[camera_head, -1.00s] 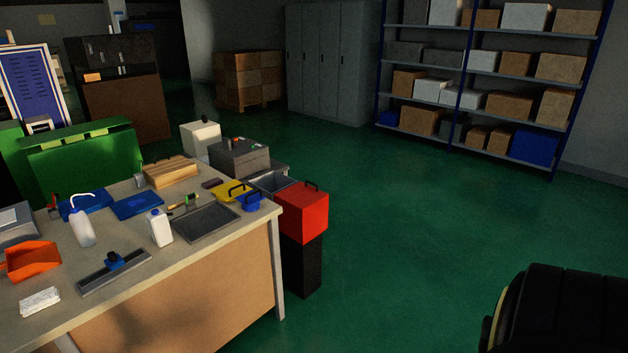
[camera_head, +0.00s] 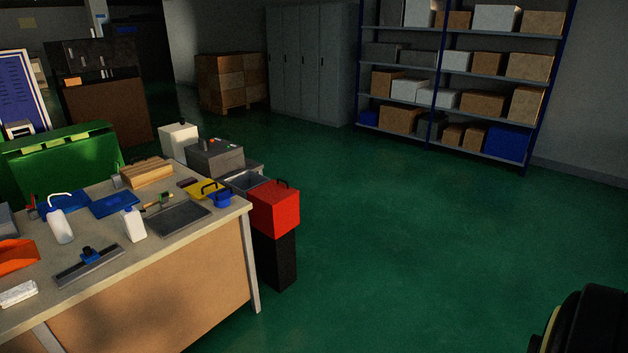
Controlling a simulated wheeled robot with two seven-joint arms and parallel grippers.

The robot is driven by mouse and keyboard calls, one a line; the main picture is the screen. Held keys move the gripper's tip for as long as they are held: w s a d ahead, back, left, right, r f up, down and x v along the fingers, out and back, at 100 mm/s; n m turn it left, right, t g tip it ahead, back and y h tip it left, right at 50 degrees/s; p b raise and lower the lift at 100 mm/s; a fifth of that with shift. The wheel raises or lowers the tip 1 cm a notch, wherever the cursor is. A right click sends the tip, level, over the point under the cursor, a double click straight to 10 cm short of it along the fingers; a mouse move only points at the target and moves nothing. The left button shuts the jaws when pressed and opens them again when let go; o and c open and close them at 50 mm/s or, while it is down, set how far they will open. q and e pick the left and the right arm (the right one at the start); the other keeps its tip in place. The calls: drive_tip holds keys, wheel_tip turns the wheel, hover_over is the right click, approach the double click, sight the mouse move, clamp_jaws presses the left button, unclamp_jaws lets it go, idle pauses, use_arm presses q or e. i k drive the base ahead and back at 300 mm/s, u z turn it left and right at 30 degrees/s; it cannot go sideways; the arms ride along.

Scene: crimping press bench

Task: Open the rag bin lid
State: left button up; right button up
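A red box-shaped bin (camera_head: 274,209) with a dark handle on top stands on a black pedestal (camera_head: 276,262) at the right end of the workbench. It looks like the rag bin, and its top appears closed. Neither of my grippers shows in the head view. A dark rounded part at the lower right corner may be mine; I cannot tell.
The workbench (camera_head: 160,288) carries a grey tray (camera_head: 178,219), white bottles, a squeegee (camera_head: 90,266) and an orange scoop (camera_head: 16,257). A grey machine (camera_head: 214,157) stands behind it. Open green floor (camera_head: 400,230) lies to the right. Shelves (camera_head: 455,75) line the back.

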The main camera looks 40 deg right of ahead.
sight(272, 192)
drive_tip(key=z, duration=1.05)
drive_tip(key=i, duration=1.35)
drive_tip(key=z, duration=0.7)
